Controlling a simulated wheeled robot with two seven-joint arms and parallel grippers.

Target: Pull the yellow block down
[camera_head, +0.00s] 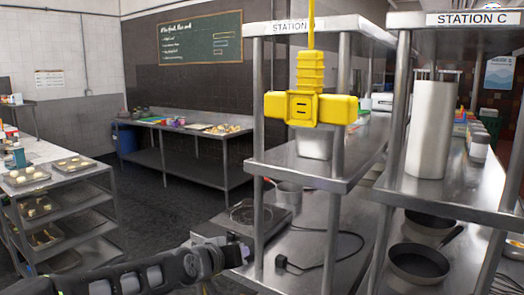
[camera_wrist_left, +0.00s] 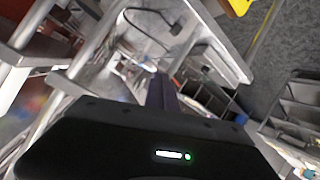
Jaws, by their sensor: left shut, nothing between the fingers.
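The yellow block (camera_head: 311,107), a boxy piece with an arm on each side, hangs from a yellow cable in front of the Station B shelf posts in the head view. A yellow piece, probably the same block, shows at the top right edge of the left wrist view (camera_wrist_left: 238,6). My left gripper (camera_head: 245,252) is shut and empty, low and to the left of the block, clearly apart from it. Its closed dark fingers also show in the left wrist view (camera_wrist_left: 160,92). My right gripper is not in view.
Pans (camera_head: 418,263) lie on the right counter. A tray cart (camera_head: 75,185) stands at left. Open floor lies between.

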